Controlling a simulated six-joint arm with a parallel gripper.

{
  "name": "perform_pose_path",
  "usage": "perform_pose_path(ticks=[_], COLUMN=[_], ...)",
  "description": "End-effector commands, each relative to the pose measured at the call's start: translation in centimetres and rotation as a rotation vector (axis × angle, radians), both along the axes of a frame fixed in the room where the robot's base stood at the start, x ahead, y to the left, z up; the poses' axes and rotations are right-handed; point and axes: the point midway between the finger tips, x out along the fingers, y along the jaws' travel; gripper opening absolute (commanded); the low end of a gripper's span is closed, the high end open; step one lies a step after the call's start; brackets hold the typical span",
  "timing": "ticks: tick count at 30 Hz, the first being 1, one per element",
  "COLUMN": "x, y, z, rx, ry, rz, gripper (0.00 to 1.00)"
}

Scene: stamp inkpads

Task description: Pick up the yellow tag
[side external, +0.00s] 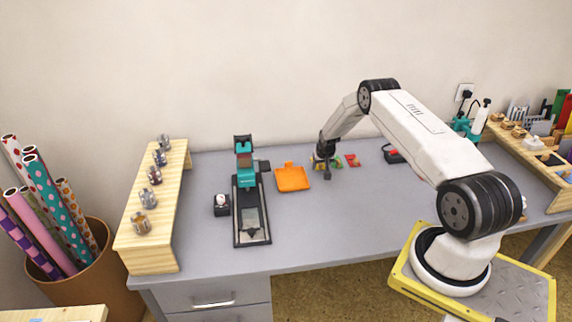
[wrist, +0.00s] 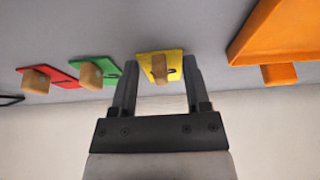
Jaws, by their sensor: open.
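The yellow tag (wrist: 172,66) shows in the wrist view as a flat yellow piece with a small wooden block on it, lying on the grey table. My gripper (wrist: 160,68) is open, with one finger on each side of the yellow tag's wooden block. I cannot tell whether the fingers touch the tag. In the side view my gripper (side external: 326,172) is low over the table, and it mostly hides the yellow tag there.
A green tag (wrist: 107,68) and a red tag (wrist: 60,75), each with a wooden block, lie beside the yellow one. An orange tray (side external: 292,178) lies on the other side. A teal and black stamping device (side external: 246,162) stands farther left. The table front is clear.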

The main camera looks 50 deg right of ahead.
Motion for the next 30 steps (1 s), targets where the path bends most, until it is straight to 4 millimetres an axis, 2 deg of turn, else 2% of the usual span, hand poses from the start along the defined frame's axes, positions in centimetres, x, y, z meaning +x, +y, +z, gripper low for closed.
perform_pose_path(ticks=[11, 15, 17, 30], x=[0.01, 0.01, 0.01, 0.02], y=[0.01, 0.01, 0.01, 0.00], z=[0.03, 0.03, 0.03, 0.22], rx=[0.000, 0.000, 0.000, -0.001], ry=[0.000, 0.000, 0.000, 0.000], rz=[0.000, 0.000, 0.000, 0.001], gripper=[0.60, 0.16, 0.00, 0.00])
